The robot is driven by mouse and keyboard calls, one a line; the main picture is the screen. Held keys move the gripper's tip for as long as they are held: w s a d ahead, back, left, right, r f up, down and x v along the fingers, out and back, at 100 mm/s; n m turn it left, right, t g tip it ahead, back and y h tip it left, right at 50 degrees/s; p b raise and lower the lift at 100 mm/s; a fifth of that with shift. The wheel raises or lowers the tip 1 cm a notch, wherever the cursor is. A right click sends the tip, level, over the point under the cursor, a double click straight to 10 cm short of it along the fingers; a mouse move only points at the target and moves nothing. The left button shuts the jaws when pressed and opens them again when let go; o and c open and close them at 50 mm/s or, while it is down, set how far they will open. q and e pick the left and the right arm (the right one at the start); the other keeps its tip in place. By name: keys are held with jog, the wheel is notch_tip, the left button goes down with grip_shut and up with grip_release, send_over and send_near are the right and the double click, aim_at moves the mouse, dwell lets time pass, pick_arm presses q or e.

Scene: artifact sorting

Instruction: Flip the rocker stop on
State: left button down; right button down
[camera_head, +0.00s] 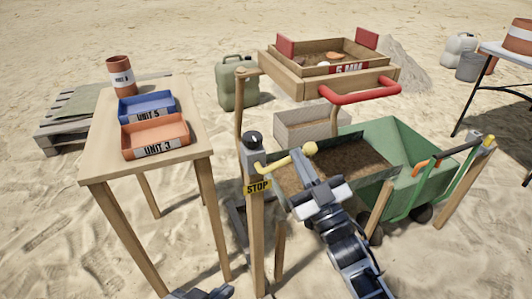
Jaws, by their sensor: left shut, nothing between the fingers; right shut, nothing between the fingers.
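The stop (257,187), with a yellow STOP label, is on a wooden post at the centre. Its yellow lever (275,164) runs right from a dark round pivot (252,141) to a ball knob (310,148). My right gripper (299,156) is shut and empty, its tip just below and left of the knob. I cannot tell whether it touches the lever. My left gripper (203,293) is shut at the bottom edge, mostly cut off, away from the stop.
A sieve box (290,82) with a red handle (360,92) sits above and behind the lever. A green wheelbarrow (408,160) stands to the right. A wooden table (185,115) at left holds a blue tray (147,107), an orange tray (155,137) and a brown cylinder (121,75).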

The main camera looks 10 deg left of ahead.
pick_arm(q)
jog(key=shift+w, duration=0.1)
dwell(0.4)
